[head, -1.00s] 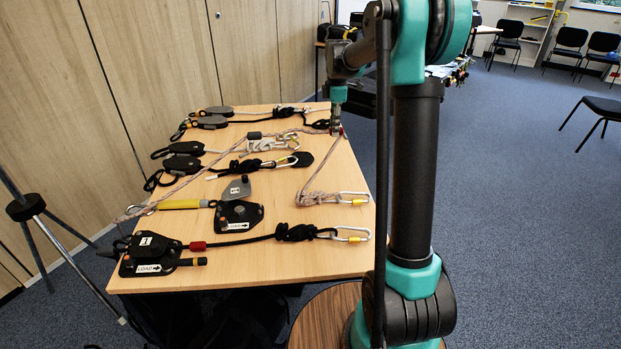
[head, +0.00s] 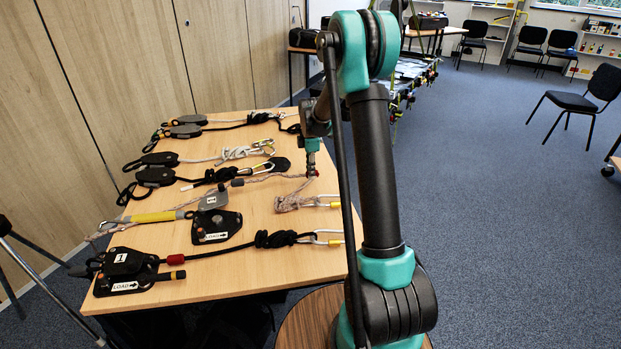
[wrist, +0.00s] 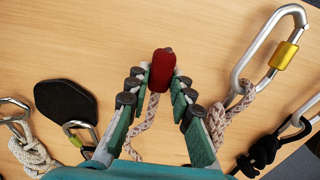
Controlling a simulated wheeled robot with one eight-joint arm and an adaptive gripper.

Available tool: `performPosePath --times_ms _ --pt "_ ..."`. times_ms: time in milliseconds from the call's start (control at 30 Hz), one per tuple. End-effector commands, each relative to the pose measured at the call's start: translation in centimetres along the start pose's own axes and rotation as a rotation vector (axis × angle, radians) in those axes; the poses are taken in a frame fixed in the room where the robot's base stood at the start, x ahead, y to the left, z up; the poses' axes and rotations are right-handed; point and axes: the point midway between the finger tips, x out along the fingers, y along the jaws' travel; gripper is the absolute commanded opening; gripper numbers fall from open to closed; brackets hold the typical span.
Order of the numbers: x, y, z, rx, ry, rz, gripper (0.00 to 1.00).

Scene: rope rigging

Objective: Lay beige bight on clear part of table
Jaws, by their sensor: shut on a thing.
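My gripper (head: 313,170) is low over the right part of the table (head: 255,270). In the wrist view my gripper (wrist: 163,85) is shut on the beige rope (wrist: 143,128), with a red piece (wrist: 162,68) of it between the fingertips. The beige rope (head: 288,203) runs left across the table toward a yellow-sleeved tool (head: 158,216). Its knotted end is at a silver carabiner with a yellow gate (head: 322,201), just in front of the gripper. Whether the held rope touches the table is hard to tell.
Black device plates (head: 217,226) and a black box device (head: 130,270) lie at the left and front. A black knotted rope (head: 276,239) lies nearer me. A white rope (head: 236,153) and a black oval pad (wrist: 65,102) lie behind. Bare wood shows between the rows.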

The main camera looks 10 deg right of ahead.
Motion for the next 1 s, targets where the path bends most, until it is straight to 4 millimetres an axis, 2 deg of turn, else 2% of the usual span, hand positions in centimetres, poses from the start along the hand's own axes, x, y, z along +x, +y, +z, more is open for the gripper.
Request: performPosePath --times_ms 233,567,600,767,1000 --pt "3.1 0.0 0.0 0.0 0.0 0.0 0.0" --pt "3.4 0.0 0.0 0.0 0.0 0.0 0.0" --pt "3.5 0.0 0.0 0.0 0.0 0.0 0.23" --pt "3.4 0.0 0.0 0.0 0.0 0.0 0.42" --pt "3.4 0.0 0.0 0.0 0.0 0.0 0.42"
